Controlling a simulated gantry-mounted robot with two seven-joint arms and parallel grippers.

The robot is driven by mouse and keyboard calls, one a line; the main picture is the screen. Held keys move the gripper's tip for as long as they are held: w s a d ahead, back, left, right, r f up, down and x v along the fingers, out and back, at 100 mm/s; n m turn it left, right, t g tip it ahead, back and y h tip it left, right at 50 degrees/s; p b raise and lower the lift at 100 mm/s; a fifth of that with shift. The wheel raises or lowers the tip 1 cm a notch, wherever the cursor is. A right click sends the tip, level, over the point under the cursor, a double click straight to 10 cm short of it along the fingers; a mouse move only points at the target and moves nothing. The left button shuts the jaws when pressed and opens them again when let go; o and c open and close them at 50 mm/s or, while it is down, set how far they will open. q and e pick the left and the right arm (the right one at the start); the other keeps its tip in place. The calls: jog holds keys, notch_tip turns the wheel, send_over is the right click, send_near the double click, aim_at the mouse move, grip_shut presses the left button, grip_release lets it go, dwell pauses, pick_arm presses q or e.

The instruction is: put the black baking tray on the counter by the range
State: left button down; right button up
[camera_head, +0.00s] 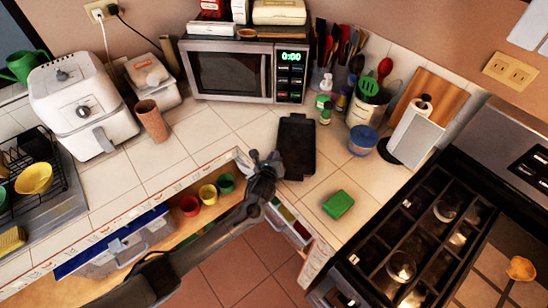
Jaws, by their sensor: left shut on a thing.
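The black baking tray (297,142) is on or just above the white tiled counter (333,171) in the corner, in front of the microwave and left of the range (415,235). I cannot tell whether it rests on the tiles. My left gripper (266,160) is at the tray's left side, near its front end, and is shut on it. The fingertips are small and their exact grip is hard to see. My right gripper is out of view.
A green sponge (338,204) lies in front of the tray to the right. Small cups (208,193) sit on the shelf below the counter. Tiles around the sponge are clear.

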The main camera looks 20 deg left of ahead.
pick_arm(q)
jog(key=shift+w, duration=0.1)
jog(key=c, duration=1.3)
grip_release()
jog(key=shift+o, duration=0.2)
jog(key=shift+r, duration=0.1)
jog(key=shift+s+r, duration=0.25)
jog(key=shift+s, duration=0.25)
jog(key=s+d+n+g+h+p, duration=0.15)
jog(key=s+d+n, duration=0.35)
jog(key=s, duration=0.6)
jog(key=s+d+n+g+h+p, duration=0.1)
jog(key=s+d+n+g, duration=0.15)
jog(key=s+n, duration=0.7)
jog(key=s+a+r+n+g, duration=0.2)
jog(key=s+n, duration=0.4)
jog(key=s, duration=0.4)
jog(key=s+a+r+n+g, duration=0.2)
jog(key=s+n, duration=0.4)
jog(key=s, duration=0.4)
jog(key=shift+s+a+r+g, duration=0.2)
jog(key=shift+a+g, duration=0.15)
jog(key=shift+g, duration=0.55)
